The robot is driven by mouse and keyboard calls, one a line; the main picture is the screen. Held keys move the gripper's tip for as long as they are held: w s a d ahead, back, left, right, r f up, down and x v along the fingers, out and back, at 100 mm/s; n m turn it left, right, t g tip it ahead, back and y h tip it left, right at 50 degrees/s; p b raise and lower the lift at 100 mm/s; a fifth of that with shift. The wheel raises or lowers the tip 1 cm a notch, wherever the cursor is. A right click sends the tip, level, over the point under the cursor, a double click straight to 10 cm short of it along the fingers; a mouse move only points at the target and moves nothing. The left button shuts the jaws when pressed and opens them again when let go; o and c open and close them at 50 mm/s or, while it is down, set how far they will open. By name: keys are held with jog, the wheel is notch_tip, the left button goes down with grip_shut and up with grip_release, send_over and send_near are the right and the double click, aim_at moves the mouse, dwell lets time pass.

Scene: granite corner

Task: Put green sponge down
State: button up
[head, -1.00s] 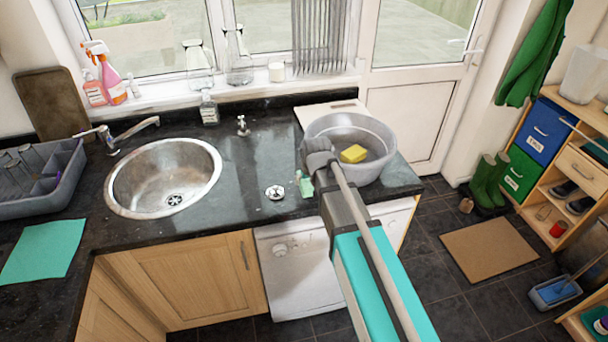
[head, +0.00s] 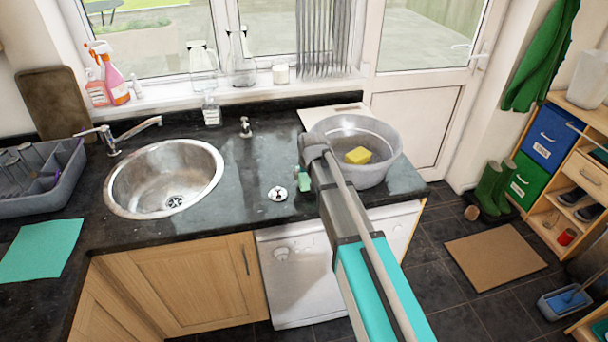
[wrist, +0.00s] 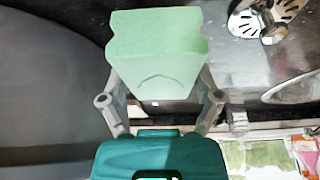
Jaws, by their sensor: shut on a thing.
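The green sponge (wrist: 157,55) is pale green and fills the upper middle of the wrist view, between the fingers of my gripper (wrist: 160,100). My gripper is shut on it. In the head view the sponge (head: 303,181) shows small, over the dark worktop (head: 240,180) just left of the grey basin. My gripper (head: 306,172) is mostly hidden there behind my arm. I cannot tell whether the sponge touches the worktop.
The grey basin (head: 387,150) holds a yellow sponge (head: 358,155) and stands right beside my gripper. A round metal plug (head: 278,194) lies to the left. The steel sink (head: 150,178) is further left. Bare worktop lies between sink and plug.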

jog(key=shift+w+a+f+b, duration=0.25)
jog(key=shift+w+f+b, duration=0.4)
jog(key=shift+w, duration=0.25)
jog(key=shift+w+a+f+b, duration=0.25)
jog(key=shift+w+f+b, duration=0.35)
jog(key=shift+w, duration=0.25)
jog(key=shift+f, duration=0.25)
jog(key=o, duration=0.7)
jog(key=shift+r, duration=0.1)
jog(key=shift+r, duration=0.1)
jog(key=p+v, duration=0.3)
jog(key=shift+r, duration=0.2)
jog(key=s+d, duration=0.1)
jog(key=s, duration=0.3)
jog(key=s+d, duration=0.1)
jog(key=s, duration=0.2)
jog(key=s+d, duration=0.1)
jog(key=s, duration=0.3)
jog(key=shift+s+d+f, duration=0.2)
jog(key=shift+s, duration=0.15)
